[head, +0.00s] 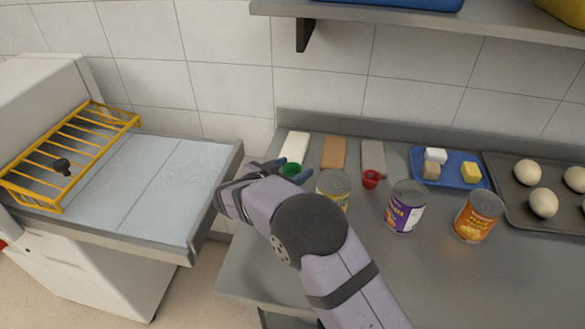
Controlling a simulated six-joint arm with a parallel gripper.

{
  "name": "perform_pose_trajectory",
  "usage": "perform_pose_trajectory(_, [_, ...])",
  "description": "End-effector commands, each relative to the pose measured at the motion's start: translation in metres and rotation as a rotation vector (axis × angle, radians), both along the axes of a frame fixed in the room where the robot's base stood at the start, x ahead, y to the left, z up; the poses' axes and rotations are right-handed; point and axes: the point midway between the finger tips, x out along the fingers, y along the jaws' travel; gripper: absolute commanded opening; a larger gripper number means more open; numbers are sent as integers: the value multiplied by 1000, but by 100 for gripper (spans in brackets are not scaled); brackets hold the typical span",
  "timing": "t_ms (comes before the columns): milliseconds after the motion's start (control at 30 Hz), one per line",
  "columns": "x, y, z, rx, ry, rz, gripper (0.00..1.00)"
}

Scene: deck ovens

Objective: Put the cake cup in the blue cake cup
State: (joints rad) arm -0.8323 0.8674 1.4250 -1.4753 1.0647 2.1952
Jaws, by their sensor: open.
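A small green cup (291,169) stands near the back left of the steel counter. My gripper (287,170) is open at this cup, with dark finger parts seen on either side of it. I cannot tell whether the fingers touch it. A small red cup (371,179) stands farther right, behind and between two cans. I cannot make out a blue cake cup; my wrist and arm hide part of the counter.
Cans stand on the counter: a yellow one (333,187) beside my arm, a purple one (405,207) and an orange one (478,216). Behind are flat blocks (333,153), a blue tray (450,181) with small cubes, and a dough tray (515,205). The right front counter is clear.

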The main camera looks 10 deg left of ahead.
Motion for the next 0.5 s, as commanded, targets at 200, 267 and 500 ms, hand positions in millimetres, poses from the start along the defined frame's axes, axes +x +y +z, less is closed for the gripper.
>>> perform_pose_trajectory(200, [0, 0, 13, 0, 1, 0, 59])
perform_pose_trajectory(267, [0, 0, 17, 0, 1, 0, 59])
perform_pose_trajectory(500, [-44, 20, 28, 3, -3, 5, 59])
